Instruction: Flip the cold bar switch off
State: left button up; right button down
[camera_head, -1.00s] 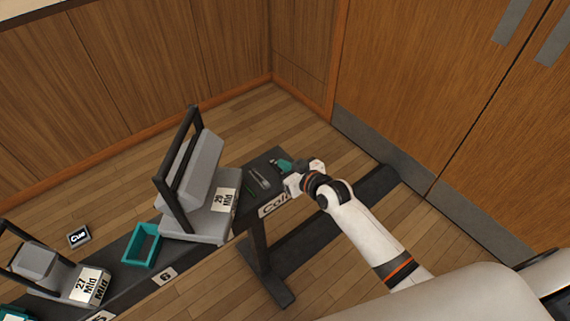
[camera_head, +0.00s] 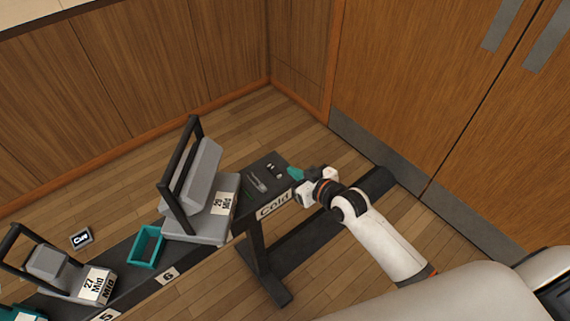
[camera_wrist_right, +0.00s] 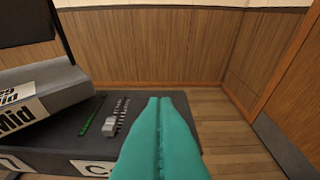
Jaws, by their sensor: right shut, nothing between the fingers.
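The black cold bar (camera_head: 262,216) carries a white "Cold" label at its right end. On its top are a small pale switch-like piece (camera_head: 271,166), a grey slotted strip (camera_head: 258,184) and a thin green strip. I cannot tell which way the switch is set. In the right wrist view the grey strip (camera_wrist_right: 115,118) and green strip (camera_wrist_right: 90,116) lie left of the fingers. My right gripper (camera_head: 295,174) has teal fingers shut together and empty, just off the bar's right end, apart from the switch. My left gripper is not in view.
A grey lamp with a black yoke, labelled "29 Mid" (camera_head: 224,204), stands left of the switches. A teal tray (camera_head: 146,247) and another lamp (camera_head: 70,274) are further left. Wooden doors (camera_head: 430,90) are at right. Open floor lies behind the bar.

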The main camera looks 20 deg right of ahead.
jog(key=v, duration=0.2)
jog(key=f+v, duration=0.1)
jog(key=v, duration=0.1)
jog(key=shift+s, duration=0.2)
dwell(0.3)
jog(key=s+d+f+m+g+h, duration=0.1)
jog(key=s+d+f+g, duration=0.15)
jog(key=f, duration=0.55)
jog(key=s+d+f+g+h, duration=0.1)
jog(key=s+f, duration=0.3)
jog(key=f, duration=0.5)
jog(key=s+d+f+m+g+h, duration=0.1)
jog(key=s+f, duration=0.2)
jog(key=f, duration=0.5)
jog(key=s+f+g, duration=0.2)
jog(key=s+f, duration=0.4)
jog(key=s, duration=0.4)
jog(key=s+a+f+g+h, duration=0.1)
jog(key=s+f+g, duration=0.2)
jog(key=s+f, duration=0.3)
jog(key=s+f+g, duration=0.2)
jog(key=s+f, duration=0.4)
jog(key=s, duration=0.9)
jog(key=shift+a+f+h, duration=0.4)
